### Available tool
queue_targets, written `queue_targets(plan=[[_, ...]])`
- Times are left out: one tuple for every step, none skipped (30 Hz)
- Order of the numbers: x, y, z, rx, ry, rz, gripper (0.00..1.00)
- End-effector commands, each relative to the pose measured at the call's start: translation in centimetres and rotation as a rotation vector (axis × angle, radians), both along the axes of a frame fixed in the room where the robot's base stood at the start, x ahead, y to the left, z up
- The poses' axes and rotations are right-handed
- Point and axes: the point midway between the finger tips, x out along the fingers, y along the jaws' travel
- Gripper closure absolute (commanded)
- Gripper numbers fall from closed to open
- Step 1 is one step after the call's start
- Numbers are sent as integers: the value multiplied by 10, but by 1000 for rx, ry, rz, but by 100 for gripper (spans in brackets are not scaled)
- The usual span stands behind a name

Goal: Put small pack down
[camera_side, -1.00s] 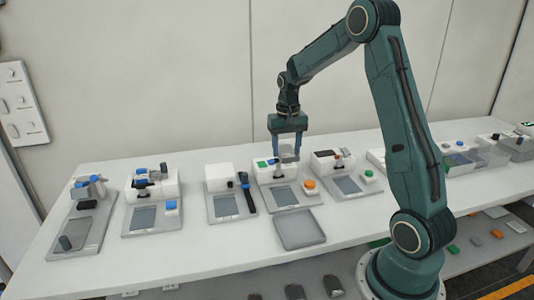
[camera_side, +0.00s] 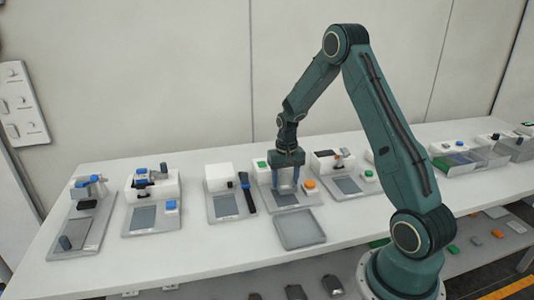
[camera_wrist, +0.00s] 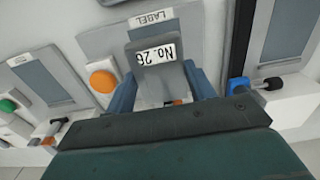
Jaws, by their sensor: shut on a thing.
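The small pack (camera_wrist: 152,44) shows in the wrist view as a dark grey piece with a white "No. 26" label. My gripper (camera_wrist: 160,80) is shut on it, with one blue-grey finger on each side. In the side view my gripper (camera_side: 286,186) hangs low over the station with the green and orange buttons, in front of its white block. The pack is hard to make out there between the fingers. The station's grey plate (camera_wrist: 100,42) lies beyond the pack in the wrist view. I cannot tell whether the pack touches the plate.
An empty grey tray (camera_side: 300,229) lies in front of this station. The orange button (camera_side: 310,184) is close right of my gripper, and the green button (camera_side: 262,164) is left of it. A dark-handled device (camera_side: 247,193) stands at the left neighbouring station. The front of the table is clear.

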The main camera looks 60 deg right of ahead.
Motion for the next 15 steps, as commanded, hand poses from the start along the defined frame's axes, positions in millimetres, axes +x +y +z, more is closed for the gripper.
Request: queue_targets(plan=[[0, 0, -4, 1, 3, 0, 77], [-1, 0, -8, 1, 3, 0, 77], [-1, 0, -12, 1, 3, 0, 77], [-1, 0, -15, 1, 3, 0, 77], [-1, 0, -19, 2, 4, 0, 77], [-1, 0, -24, 2, 4, 0, 77], [0, 0, -28, 1, 3, 0, 77], [-1, 0, -30, 1, 3, 0, 77], [-1, 0, -34, 1, 3, 0, 77], [0, 0, -36, 1, 2, 0, 77], [0, 0, -38, 1, 1, 0, 77], [0, 0, -39, 1, 1, 0, 77], [0, 0, -40, 1, 1, 0, 77], [0, 0, -40, 0, 0, 0, 77], [0, 0, -40, 0, 0, 0, 77]])
